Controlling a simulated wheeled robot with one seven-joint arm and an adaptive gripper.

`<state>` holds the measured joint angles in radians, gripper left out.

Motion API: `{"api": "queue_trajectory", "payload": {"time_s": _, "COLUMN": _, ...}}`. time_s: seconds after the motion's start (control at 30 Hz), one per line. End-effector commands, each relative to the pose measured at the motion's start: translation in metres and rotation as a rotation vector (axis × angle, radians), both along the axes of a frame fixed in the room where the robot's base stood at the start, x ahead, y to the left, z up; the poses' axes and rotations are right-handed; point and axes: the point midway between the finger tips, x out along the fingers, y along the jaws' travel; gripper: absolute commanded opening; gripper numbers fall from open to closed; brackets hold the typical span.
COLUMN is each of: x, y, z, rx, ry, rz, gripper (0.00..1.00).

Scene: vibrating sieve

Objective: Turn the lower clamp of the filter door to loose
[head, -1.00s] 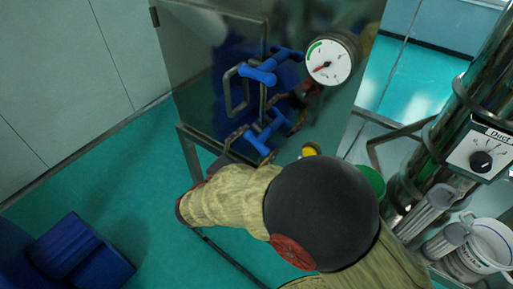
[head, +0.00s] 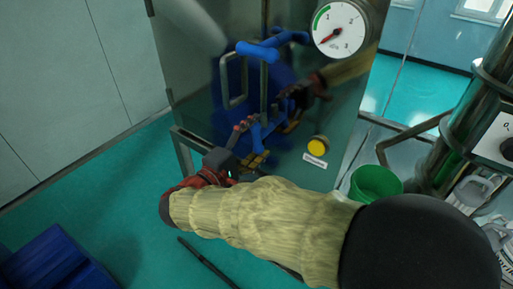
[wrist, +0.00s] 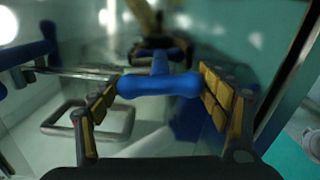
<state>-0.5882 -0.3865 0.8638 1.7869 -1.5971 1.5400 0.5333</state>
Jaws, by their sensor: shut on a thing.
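The filter door (head: 200,105) is a shiny dark metal panel with two blue T-shaped clamps. The upper clamp (head: 270,46) lies nearly level across the door edge, above my gripper. The lower clamp (head: 257,133) is partly hidden by my gripper (head: 248,146). In the wrist view the blue crossbar of the lower clamp (wrist: 160,86) lies across the gap between the yellow finger pads. My gripper (wrist: 160,98) is shut on the two ends of this bar, with its stem pointing away from me.
A metal loop handle (head: 234,88) sits left of the clamps. A dial gauge (head: 339,28) and a yellow button (head: 318,147) are to the right. A green bucket (head: 375,183) and steel pipework stand further right. Blue steps (head: 50,265) are at lower left.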

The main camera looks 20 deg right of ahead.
Motion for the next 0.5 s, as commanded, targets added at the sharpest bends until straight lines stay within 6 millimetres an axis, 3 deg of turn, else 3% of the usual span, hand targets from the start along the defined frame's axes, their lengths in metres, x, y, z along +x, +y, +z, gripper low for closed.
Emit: {"api": "queue_trajectory", "payload": {"time_s": 0.5, "x": -0.0003, "y": -0.0004, "z": -0.0030, "rx": 0.102, "ry": -0.136, "rz": -0.001, "gripper": 0.51}}
